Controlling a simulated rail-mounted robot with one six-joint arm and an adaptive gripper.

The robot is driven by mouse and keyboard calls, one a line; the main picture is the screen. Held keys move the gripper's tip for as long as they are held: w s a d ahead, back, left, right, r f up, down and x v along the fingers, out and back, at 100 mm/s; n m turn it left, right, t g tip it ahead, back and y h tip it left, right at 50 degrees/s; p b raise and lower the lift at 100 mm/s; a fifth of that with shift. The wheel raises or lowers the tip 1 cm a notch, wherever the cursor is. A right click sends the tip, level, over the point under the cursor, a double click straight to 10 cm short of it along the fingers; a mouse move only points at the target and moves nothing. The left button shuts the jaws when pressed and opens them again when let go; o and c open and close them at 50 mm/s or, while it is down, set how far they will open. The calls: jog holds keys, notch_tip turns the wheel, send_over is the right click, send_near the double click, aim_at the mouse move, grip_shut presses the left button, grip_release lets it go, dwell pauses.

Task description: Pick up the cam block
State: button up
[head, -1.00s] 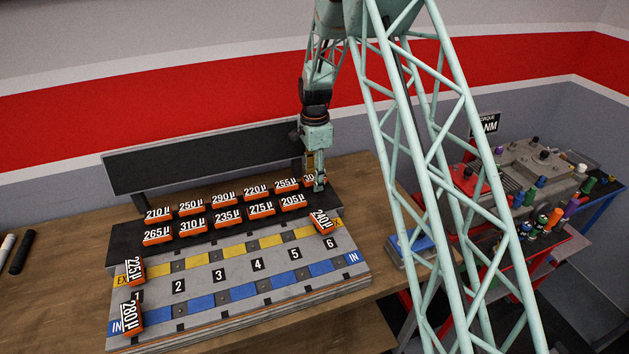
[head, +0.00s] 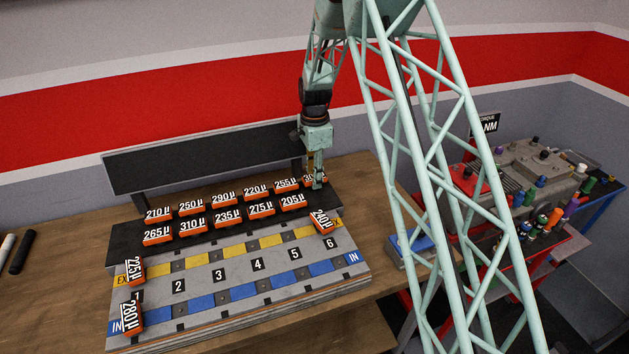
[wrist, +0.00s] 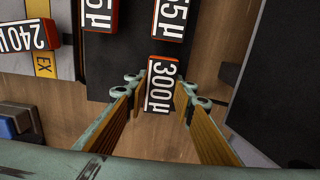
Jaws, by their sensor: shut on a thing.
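Orange cam blocks with black-and-white labels sit in two rows on the black rear strip of the board. The 300 µ cam block (head: 308,179) is at the right end of the back row, partly hidden by my gripper (head: 317,184). In the wrist view the 300 µ block (wrist: 163,80) lies between the two fingers of my gripper (wrist: 161,90), which are shut on it. In the head view it still appears level with its row; I cannot tell whether it touches the strip.
The 255 µ block (head: 287,185) and 205 µ block (head: 293,201) are close by. The 240 µ block (head: 323,221) sits on the numbered board (head: 215,276); the 225 µ (head: 134,271) and 280 µ (head: 132,317) blocks are at its left. A black panel (head: 205,160) stands behind.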

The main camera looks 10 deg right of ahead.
jog(key=shift+r, duration=0.1)
jog(key=shift+r, duration=4.9)
jog(key=s+r+n+b, duration=0.3)
jog(key=s+n+b, duration=0.1)
jog(key=s+n, duration=0.3)
jog(key=s+r+n+b, duration=0.4)
jog(key=s+n, duration=0.3)
jog(key=n, duration=0.2)
jog(key=shift+s+r+n+b, duration=0.15)
jog(key=shift+s+n+b, duration=0.15)
jog(key=shift+b, duration=0.5)
